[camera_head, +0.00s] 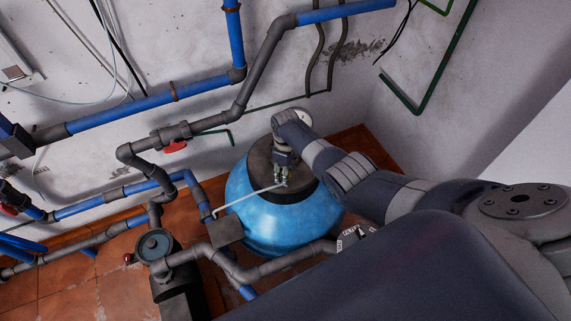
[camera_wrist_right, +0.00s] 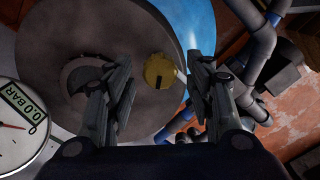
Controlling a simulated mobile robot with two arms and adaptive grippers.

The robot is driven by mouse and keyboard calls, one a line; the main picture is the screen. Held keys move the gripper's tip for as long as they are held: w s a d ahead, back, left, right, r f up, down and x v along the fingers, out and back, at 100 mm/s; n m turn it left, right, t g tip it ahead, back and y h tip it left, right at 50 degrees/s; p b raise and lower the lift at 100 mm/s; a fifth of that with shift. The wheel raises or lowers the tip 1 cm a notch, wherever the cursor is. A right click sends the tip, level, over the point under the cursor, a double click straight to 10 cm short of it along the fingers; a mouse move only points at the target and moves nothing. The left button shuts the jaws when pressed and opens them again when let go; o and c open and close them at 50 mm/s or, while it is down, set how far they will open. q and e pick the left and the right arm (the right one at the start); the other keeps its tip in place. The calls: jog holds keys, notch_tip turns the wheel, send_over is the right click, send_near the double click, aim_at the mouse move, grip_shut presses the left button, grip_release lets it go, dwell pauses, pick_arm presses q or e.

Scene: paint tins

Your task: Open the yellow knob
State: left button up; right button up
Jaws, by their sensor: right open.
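The yellow knob (camera_wrist_right: 158,71) is a small round knob with a dark slot, on the dark grey top of the blue tank in the right wrist view. It lies between the two open fingers of my right gripper (camera_wrist_right: 159,62), with a gap on both sides. In the head view my right gripper (camera_head: 282,172) points down over the tank's top (camera_head: 262,160). I cannot make out the knob there. How far the fingertips are above the knob is unclear. My left gripper is not in view.
The blue tank (camera_head: 250,222) stands on orange tiles (camera_head: 60,285). A thin pale pipe (camera_head: 245,198) reaches its top. Grey and blue pipes (camera_head: 150,102) with a red valve handle (camera_head: 174,147) surround it. A round gauge (camera_wrist_right: 18,125) reads 0.0 BAR.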

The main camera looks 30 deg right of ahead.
notch_tip(320, 180, up, 12)
dwell(0.6)
jog(key=shift+f, duration=0.15)
dwell(0.3)
